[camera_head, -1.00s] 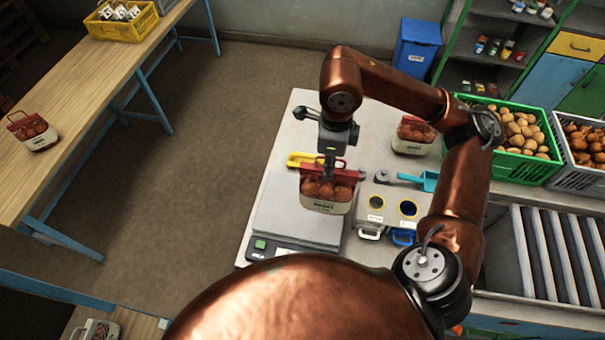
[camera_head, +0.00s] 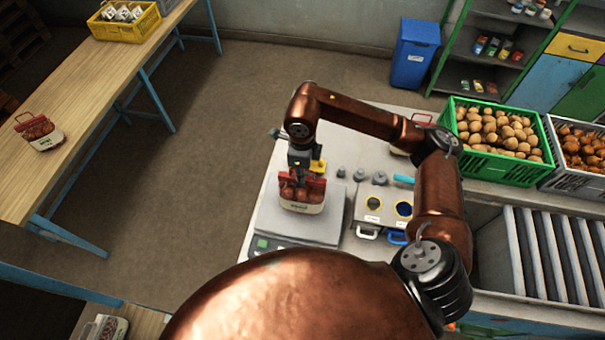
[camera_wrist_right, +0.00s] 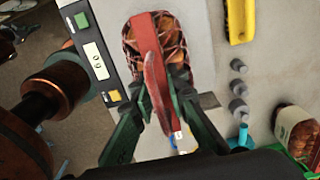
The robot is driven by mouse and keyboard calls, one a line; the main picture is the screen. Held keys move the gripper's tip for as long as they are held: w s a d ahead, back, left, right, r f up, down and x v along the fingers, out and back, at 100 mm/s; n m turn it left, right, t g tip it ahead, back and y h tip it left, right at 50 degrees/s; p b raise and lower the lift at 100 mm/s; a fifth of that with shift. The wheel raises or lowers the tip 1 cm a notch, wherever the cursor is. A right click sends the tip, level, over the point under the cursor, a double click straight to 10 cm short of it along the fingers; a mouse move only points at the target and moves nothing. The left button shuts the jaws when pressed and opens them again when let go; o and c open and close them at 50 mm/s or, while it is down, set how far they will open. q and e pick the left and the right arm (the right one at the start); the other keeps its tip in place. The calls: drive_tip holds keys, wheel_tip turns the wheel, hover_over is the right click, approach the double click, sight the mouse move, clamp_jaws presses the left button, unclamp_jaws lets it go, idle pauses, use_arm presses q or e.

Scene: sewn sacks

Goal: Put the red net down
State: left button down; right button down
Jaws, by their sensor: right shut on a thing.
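The red net (camera_head: 301,196), a net pack of brown-orange produce with a red top and white label, is upright over the plate of the grey scale (camera_head: 272,222). I cannot tell whether its bottom touches the plate. My right gripper (camera_head: 302,168) is above it, shut on its red top band. In the right wrist view, the fingers (camera_wrist_right: 162,108) pinch the red band of the net (camera_wrist_right: 150,50), with the scale's display panel (camera_wrist_right: 95,60) beside it. My left gripper is not in view.
Right of the scale stand small grey weights (camera_head: 359,174) and a box with two round holes (camera_head: 384,207). A green crate of potatoes (camera_head: 500,170) is at the back right. Another net pack (camera_head: 40,132) lies on the wooden table (camera_head: 85,80) at left.

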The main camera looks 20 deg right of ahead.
drive_tip(key=shift+f, duration=0.25)
drive_tip(key=c, duration=1.9)
unclamp_jaws()
drive_tip(key=shift+s, duration=0.15)
drive_tip(key=shift+r, duration=0.5)
wheel_tip(320, 180, up, 11)
drive_tip(key=b, duration=0.3)
